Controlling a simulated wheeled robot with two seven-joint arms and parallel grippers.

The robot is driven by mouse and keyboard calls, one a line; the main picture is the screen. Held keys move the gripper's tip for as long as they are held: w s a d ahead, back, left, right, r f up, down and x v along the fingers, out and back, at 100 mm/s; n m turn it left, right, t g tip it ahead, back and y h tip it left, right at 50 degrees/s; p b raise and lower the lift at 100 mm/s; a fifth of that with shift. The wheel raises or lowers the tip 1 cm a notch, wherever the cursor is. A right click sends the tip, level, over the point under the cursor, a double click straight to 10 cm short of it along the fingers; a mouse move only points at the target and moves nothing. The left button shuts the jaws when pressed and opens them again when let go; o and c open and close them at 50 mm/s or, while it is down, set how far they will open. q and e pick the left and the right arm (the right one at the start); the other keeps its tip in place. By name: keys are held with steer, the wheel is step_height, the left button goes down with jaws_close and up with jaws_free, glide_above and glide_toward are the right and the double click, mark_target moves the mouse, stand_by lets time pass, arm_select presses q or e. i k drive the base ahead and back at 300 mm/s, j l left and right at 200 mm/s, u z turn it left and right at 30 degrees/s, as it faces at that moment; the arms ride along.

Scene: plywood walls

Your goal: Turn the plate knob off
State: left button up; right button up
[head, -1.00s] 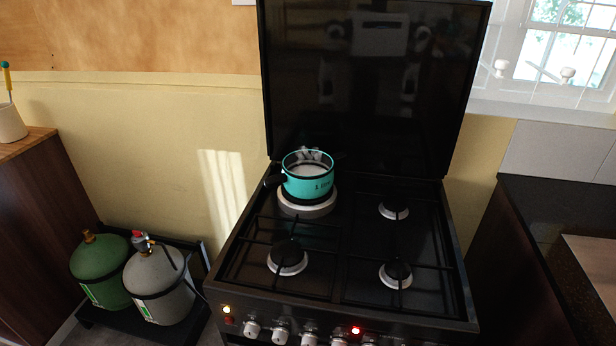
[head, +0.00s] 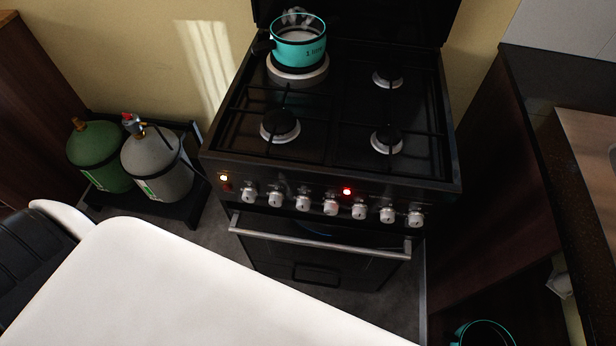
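The stove (head: 330,170) stands ahead of me, with a row of several white knobs along its front panel. The leftmost knob (head: 249,195) is beside a lit yellow light (head: 224,178). A middle knob (head: 331,207) is just left of a lit red light (head: 347,191). I cannot tell which one is the plate knob. A turquoise pot (head: 298,45) stands on the pale round plate (head: 297,72) at the back left of the stovetop, with white vapour at its top. Neither gripper is in view.
A green gas cylinder (head: 97,157) and a grey one (head: 157,163) stand on a low black stand left of the stove. A metal oven handle (head: 320,240) runs below the knobs. A dark counter (head: 545,110) is on the right.

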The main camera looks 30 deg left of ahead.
mark_target(331, 207)
steer(key=i+l, duration=0.15)
steer(key=u, duration=0.4)
steer(key=i+l+u, duration=0.1)
steer(key=u, duration=0.35)
steer(key=l+u, duration=0.15)
steer(key=u, duration=0.25)
steer(key=l+u, duration=0.1)
steer(key=u, duration=0.3)
